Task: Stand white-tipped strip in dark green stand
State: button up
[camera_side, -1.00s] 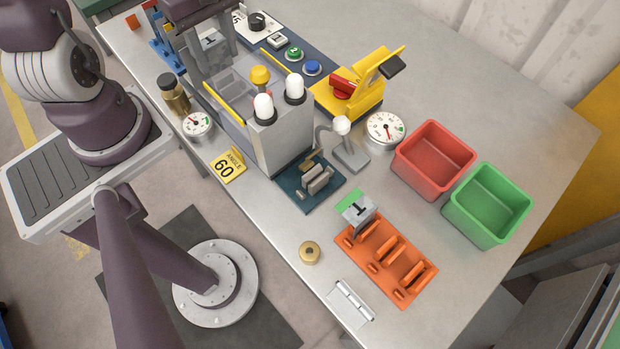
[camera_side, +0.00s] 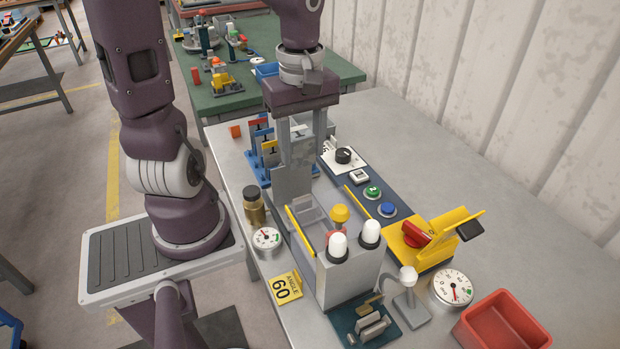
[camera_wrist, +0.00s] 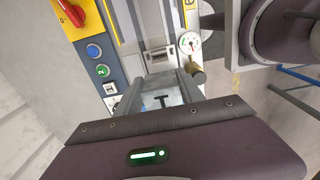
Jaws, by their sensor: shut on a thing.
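My gripper (camera_side: 302,158) points down over the back end of the grey bender (camera_side: 345,275). It is shut on a flat grey strip (camera_side: 289,184), which hangs upright between the fingers. In the wrist view, my gripper (camera_wrist: 172,92) holds this strip, and a pale face with a dark T mark (camera_wrist: 162,101) shows. I cannot make out a white tip for certain. A dark teal-green stand (camera_side: 349,338) with small grey metal blocks is at the bender's front, near the bottom of the side view. The held strip is well apart from it.
A blue rack (camera_side: 254,160) with coloured-tip strips stands left of my gripper. White-capped posts (camera_side: 338,245), a yellow block with red knob (camera_side: 420,238), a small lamp (camera_side: 408,276), a dial (camera_side: 452,288) and a red bin (camera_side: 500,325) surround the stand. The right tabletop is clear.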

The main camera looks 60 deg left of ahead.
notch_tip(320, 180, up, 5)
jog(key=shift+w+d+r, duration=0.1)
jog(key=shift+w+d, duration=0.05)
jog(key=w+d, duration=0.1)
jog(key=d, duration=0.4)
jog(key=w+d, duration=0.1)
jog(key=d, duration=0.5)
jog(key=w+d, duration=0.1)
jog(key=d, duration=0.5)
jog(key=shift+r, duration=0.1)
jog(key=s+d, duration=0.4)
jog(key=d, duration=0.5)
send_over(370, 322)
notch_tip(370, 322, down, 12)
jog(key=f, duration=0.1)
jog(key=shift+f, duration=2.7)
jog(key=shift+f, duration=1.5)
jog(key=o, duration=0.9)
jog(key=shift+o, duration=0.6)
